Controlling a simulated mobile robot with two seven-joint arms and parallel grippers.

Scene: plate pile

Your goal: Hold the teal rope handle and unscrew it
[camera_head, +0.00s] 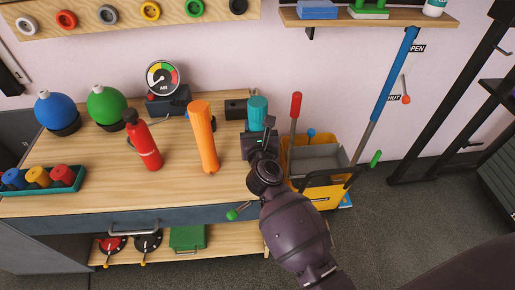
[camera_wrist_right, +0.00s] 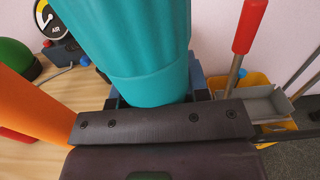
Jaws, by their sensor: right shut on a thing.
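The teal rope handle (camera_head: 257,112) stands upright in a dark holder (camera_head: 250,143) at the right end of the wooden workbench. In the right wrist view the teal handle (camera_wrist_right: 135,50) fills the upper middle, with a ribbed upper part and a smooth band below. My right gripper (camera_head: 266,139) reaches in from the bottom right and is shut on the teal handle near its base. The dark gripper body (camera_wrist_right: 165,122) hides the handle's lower end, and the fingertips are hard to see. My left gripper is not in view.
An orange cylinder (camera_head: 203,135) stands close left of the handle, with a red extinguisher (camera_head: 142,140) farther left. A yellow mop bucket (camera_head: 316,190) with upright poles stands just right of the bench. An air gauge (camera_head: 163,78) is behind. The bench front is mostly clear.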

